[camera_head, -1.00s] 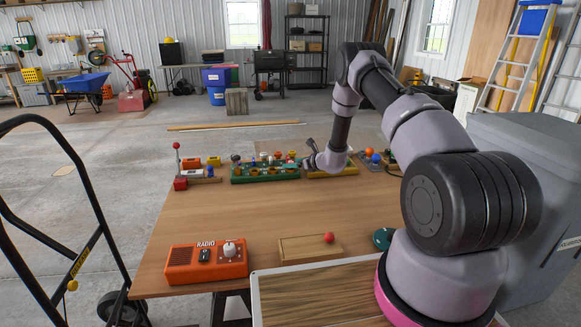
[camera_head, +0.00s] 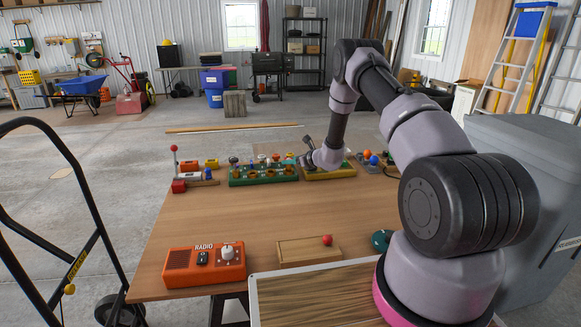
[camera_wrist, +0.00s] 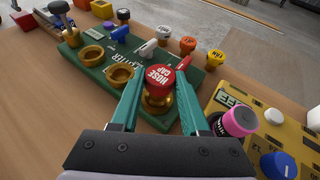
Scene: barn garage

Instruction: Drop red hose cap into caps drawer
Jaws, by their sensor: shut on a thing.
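The red hose cap (camera_wrist: 159,79), marked HOSE CAP, sits over a brass fitting (camera_wrist: 157,102) on the green board (camera_wrist: 98,77) in the wrist view. My gripper (camera_wrist: 162,88) has its teal fingers shut on the cap, one on each side. I cannot tell whether the cap still touches the fitting. In the head view my gripper (camera_head: 308,160) is at the table's far side, between the green board (camera_head: 262,180) and a yellow board (camera_head: 328,174); the cap is not clear there. A shallow wooden box with a red knob (camera_head: 295,257) lies near the front; I cannot tell if it is the caps drawer.
In the wrist view, other coloured caps, including a yellow one (camera_wrist: 215,58), stand beyond the green board, and a pink knob (camera_wrist: 240,121) is close to the right finger. An orange radio (camera_head: 205,270) stands front left. The table middle (camera_head: 250,217) is clear.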

